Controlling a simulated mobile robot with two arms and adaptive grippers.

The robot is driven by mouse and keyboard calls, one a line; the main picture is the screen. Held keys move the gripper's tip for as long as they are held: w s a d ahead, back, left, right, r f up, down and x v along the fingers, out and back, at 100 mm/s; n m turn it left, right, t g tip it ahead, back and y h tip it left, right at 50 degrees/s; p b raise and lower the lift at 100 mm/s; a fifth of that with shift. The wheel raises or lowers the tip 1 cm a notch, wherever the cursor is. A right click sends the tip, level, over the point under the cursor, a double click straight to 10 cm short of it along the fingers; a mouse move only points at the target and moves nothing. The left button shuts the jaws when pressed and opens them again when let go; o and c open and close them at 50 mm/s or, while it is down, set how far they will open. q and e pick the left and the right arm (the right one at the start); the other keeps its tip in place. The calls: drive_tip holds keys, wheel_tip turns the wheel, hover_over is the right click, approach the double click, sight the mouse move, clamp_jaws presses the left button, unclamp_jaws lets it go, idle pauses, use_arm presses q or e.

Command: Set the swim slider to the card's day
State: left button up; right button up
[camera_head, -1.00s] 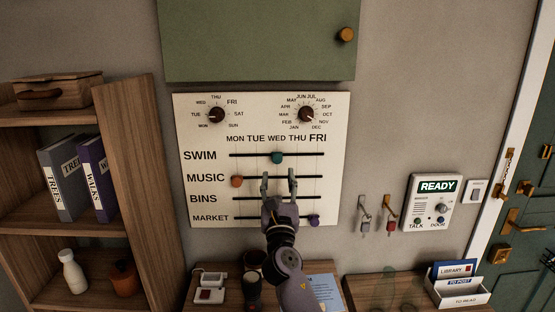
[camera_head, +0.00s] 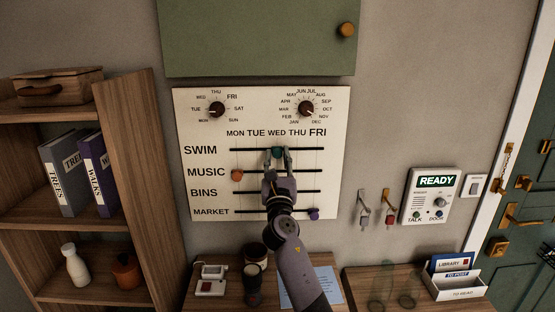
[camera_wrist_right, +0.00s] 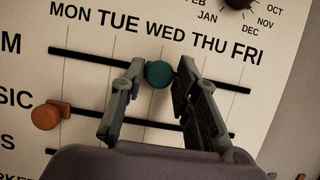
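The swim slider's teal knob (camera_head: 277,152) sits on the top track of the white wall board (camera_head: 187,110), under WED. It also shows in the right wrist view (camera_wrist_right: 159,74). My right gripper (camera_head: 277,157) is at the board, with one finger on each side of the knob. In the right wrist view the fingers (camera_wrist_right: 160,70) are apart and very close to the knob; contact is not clear. A blue sheet (camera_head: 326,284) lies on the desk, partly behind my right arm; its writing is not legible. My left gripper is not in view.
The orange music knob (camera_head: 237,175) is at the left and the purple market knob (camera_head: 314,214) at the right of their tracks. Two dials are above. Hooks (camera_head: 363,210) and a READY panel (camera_head: 429,196) are to the right. Cups stand on the desk below.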

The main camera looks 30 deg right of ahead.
clamp_jaws()
idle(0.4)
drive_tip(key=b, duration=0.4)
approach(234, 144)
drive_tip(key=x, duration=0.4)
drive_tip(key=shift+d+f, duration=0.1)
drive_tip(key=shift+f, duration=0.05)
drive_tip(key=shift+o, duration=2.2)
unclamp_jaws()
